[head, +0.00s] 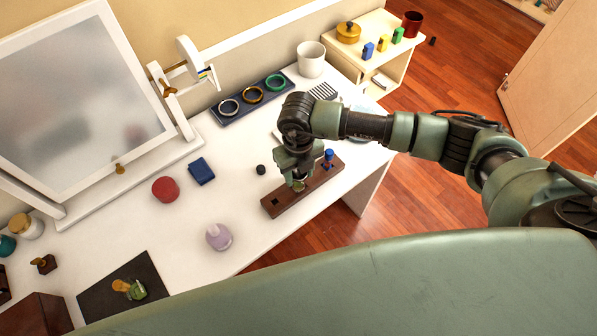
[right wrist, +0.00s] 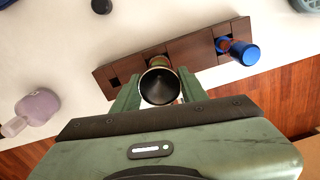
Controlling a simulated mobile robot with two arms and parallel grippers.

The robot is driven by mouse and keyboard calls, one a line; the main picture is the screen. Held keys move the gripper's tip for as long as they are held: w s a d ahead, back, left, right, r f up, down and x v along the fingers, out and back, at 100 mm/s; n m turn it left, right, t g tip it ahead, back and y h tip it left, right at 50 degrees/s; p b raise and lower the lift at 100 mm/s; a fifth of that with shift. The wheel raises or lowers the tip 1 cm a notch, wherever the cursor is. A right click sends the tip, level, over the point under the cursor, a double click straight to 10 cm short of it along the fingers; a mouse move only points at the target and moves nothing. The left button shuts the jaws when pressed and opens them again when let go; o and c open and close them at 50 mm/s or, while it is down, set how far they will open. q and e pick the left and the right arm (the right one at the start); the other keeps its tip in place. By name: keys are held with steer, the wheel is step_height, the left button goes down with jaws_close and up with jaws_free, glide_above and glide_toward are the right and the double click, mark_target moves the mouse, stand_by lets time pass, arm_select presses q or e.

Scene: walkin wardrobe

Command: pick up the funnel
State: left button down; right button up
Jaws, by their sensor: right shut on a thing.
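In the right wrist view, the funnel (right wrist: 160,87) shows as a round, dark, cone-shaped thing with a pale rim. My right gripper (right wrist: 160,92) is shut on it, one green finger on each side. In the head view my right gripper (head: 297,182) is over the middle of a dark wooden block (head: 275,203) with square holes, and hides most of the funnel. A small yellowish piece (right wrist: 158,62) shows just beyond the funnel at the block; I cannot tell whether it touches. My left gripper is not in view.
A blue cylinder (head: 328,155) stands in the block's far end. A lilac bottle (head: 219,237), red round box (head: 165,189), blue box (head: 201,171) and small black piece (head: 261,169) are on the white table. A ring tray (head: 240,104) lies behind. The table's front edge is close to the block.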

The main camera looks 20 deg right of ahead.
mark_target(298, 172)
step_height(298, 172, up, 20)
steer(key=b, duration=0.4)
stand_by(0.7)
